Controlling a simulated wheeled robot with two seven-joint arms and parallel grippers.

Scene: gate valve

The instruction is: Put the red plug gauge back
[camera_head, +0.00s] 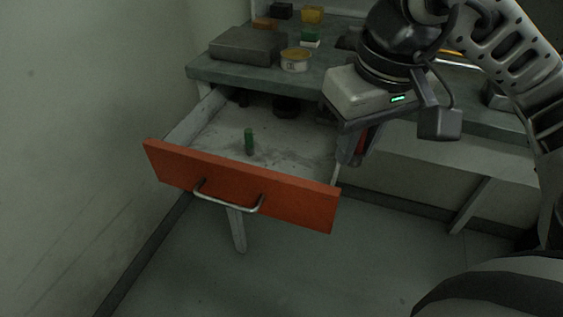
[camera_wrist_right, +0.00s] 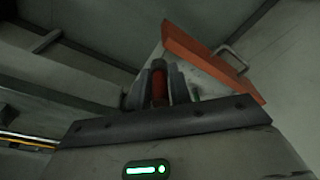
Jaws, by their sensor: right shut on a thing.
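My right gripper (camera_head: 352,160) is at the right side of the open drawer, pointing down. It is shut on the red plug gauge (camera_head: 361,141), which shows as a narrow red strip between the fingers. In the right wrist view the red plug gauge (camera_wrist_right: 159,84) stands between the two fingers of the gripper (camera_wrist_right: 160,80). The drawer (camera_head: 240,187) has an orange front and is pulled out. A green plug gauge (camera_head: 249,141) stands upright inside it. My left gripper is not in view.
A dark round piece (camera_head: 287,106) lies at the back of the drawer. On the bench (camera_head: 215,73) above are a grey block (camera_head: 246,44), a yellow tin (camera_head: 295,60) and several small blocks. The drawer front has a metal handle (camera_head: 229,203). The drawer floor around the green gauge is mostly clear.

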